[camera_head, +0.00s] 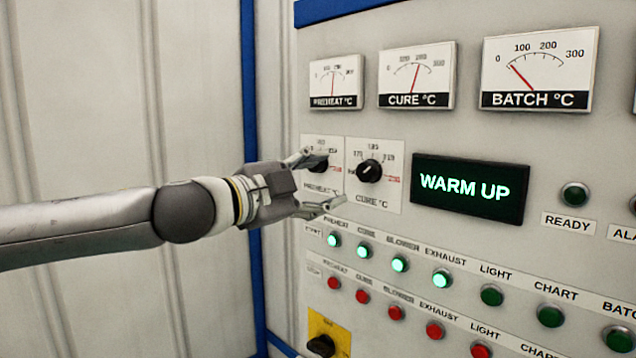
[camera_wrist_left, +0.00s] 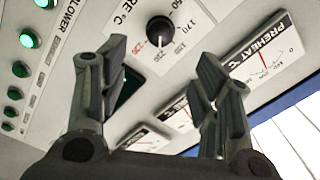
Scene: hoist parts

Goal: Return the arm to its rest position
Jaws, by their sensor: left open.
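My left arm comes in from the left in the head view. My left gripper (camera_head: 322,182) is open and empty in front of the control panel, by the preheat dial (camera_head: 318,163) and the cure dial (camera_head: 370,171). One finger overlaps the preheat dial in the picture; whether it touches cannot be told. In the left wrist view, the gripper's two fingers (camera_wrist_left: 158,92) stand wide apart with a black knob (camera_wrist_left: 160,30) showing beyond and between them. My right gripper is not in view.
The panel carries preheat (camera_head: 335,82), cure (camera_head: 416,75) and batch (camera_head: 539,68) meters. A display (camera_head: 470,188) reads WARM UP. Several green buttons (camera_head: 400,264) are lit above a row of red ones (camera_head: 396,312). A yellow-plated switch (camera_head: 322,344) sits below. Free room lies left of the panel.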

